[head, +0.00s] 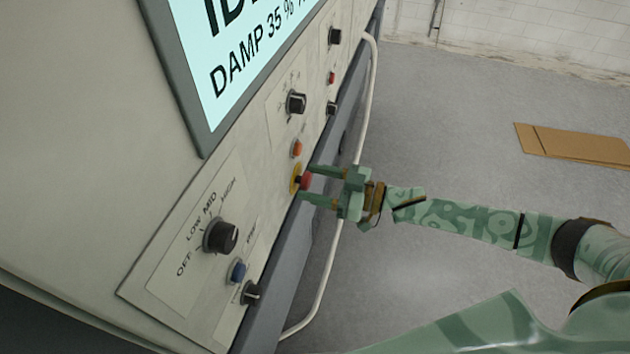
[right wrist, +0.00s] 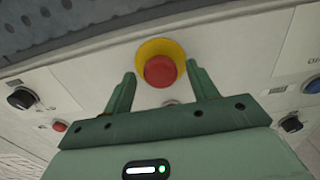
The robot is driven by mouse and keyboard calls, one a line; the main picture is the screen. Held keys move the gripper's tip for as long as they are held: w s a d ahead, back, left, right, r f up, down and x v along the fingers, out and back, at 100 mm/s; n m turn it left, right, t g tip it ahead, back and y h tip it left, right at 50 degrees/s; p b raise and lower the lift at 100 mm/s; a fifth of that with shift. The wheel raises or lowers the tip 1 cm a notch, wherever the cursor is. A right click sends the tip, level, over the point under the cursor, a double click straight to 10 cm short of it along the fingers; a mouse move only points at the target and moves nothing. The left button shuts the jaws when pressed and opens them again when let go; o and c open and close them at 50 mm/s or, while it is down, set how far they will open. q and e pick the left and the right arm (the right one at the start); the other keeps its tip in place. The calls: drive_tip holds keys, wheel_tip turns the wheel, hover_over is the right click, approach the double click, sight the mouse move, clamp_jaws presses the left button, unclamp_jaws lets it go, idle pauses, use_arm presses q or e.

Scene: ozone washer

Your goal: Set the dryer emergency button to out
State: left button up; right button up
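The emergency button (head: 305,181) is a red mushroom head on a yellow ring, set on the pale control panel. It also shows in the right wrist view (right wrist: 160,71), just beyond the fingertips. My right gripper (head: 311,185) is open, with one finger on each side of the red head. In the right wrist view the two fingers (right wrist: 162,82) stand apart with the button between and slightly ahead of them. I cannot tell whether a finger touches the button. My left gripper is not in view.
A black selector knob (head: 221,236) and a blue button (head: 236,271) sit lower on the panel. A pale rail (head: 326,270) runs along the panel's edge. Cardboard (head: 572,145) lies on open floor.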

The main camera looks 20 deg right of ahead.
idle(0.3)
drive_tip(key=b+v, duration=0.4)
drive_tip(key=v, duration=1.2)
drive_tip(key=shift+s+d+f, duration=0.1)
drive_tip(key=shift+d, duration=0.05)
